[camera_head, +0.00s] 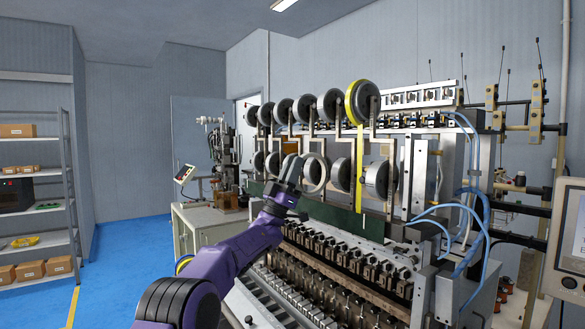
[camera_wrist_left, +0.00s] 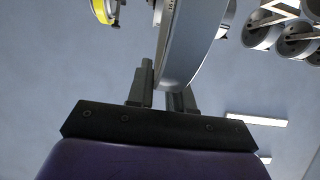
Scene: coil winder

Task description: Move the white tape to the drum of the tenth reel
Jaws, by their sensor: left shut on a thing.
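The white tape (camera_head: 315,186) is a wide pale ring, held upright in front of the lower row of reels. It fills the upper middle of the left wrist view (camera_wrist_left: 192,42). My left gripper (camera_head: 296,171) is shut on its edge, with a finger on either side of the rim in the left wrist view (camera_wrist_left: 165,82). The lower row has a large grey drum at its right end (camera_head: 377,180) and another drum (camera_head: 342,173) just right of the tape. The tape is apart from the right-end drum. My arm and the tape partly hide the lower reels. My right gripper is not in view.
Several dark reels line the upper row; the nearest (camera_head: 367,102) carries yellow tape (camera_head: 350,101), whose strip (camera_head: 359,165) hangs down. Metal posts (camera_head: 392,160) stand between reels. Below is the winder's bed (camera_head: 340,265). Blue hoses (camera_head: 470,215) are at right.

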